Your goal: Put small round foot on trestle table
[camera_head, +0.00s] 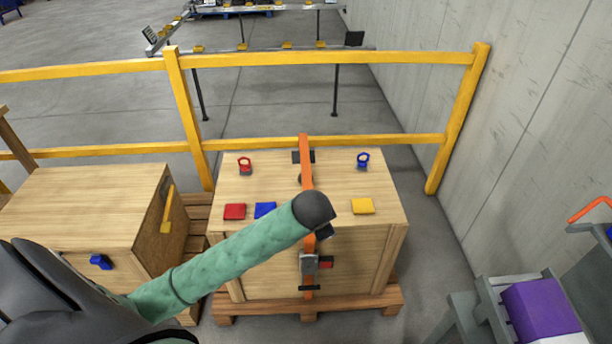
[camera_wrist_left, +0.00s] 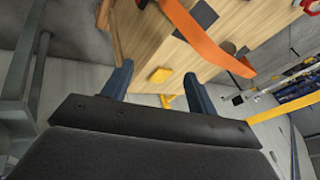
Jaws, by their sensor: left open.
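I cannot single out a small round foot for certain; a small dark rounded piece (camera_head: 303,179) partly shows behind the orange bar on the crate top. A grey stand at the lower right (camera_head: 462,318), carrying a purple block, may be the trestle table. My left arm reaches in from the left over the wooden crate, and its wrist hides the gripper in the head view. My right gripper is not in view.
The wooden crate (camera_head: 270,185) carries a red pad (camera_head: 234,211), blue pad (camera_head: 265,210), a red ringed piece (camera_head: 245,166) and a blue ringed piece (camera_head: 363,161). An orange clamp bar (camera_head: 307,170) crosses it. A yellow railing (camera_head: 330,59) stands behind, a concrete wall right.

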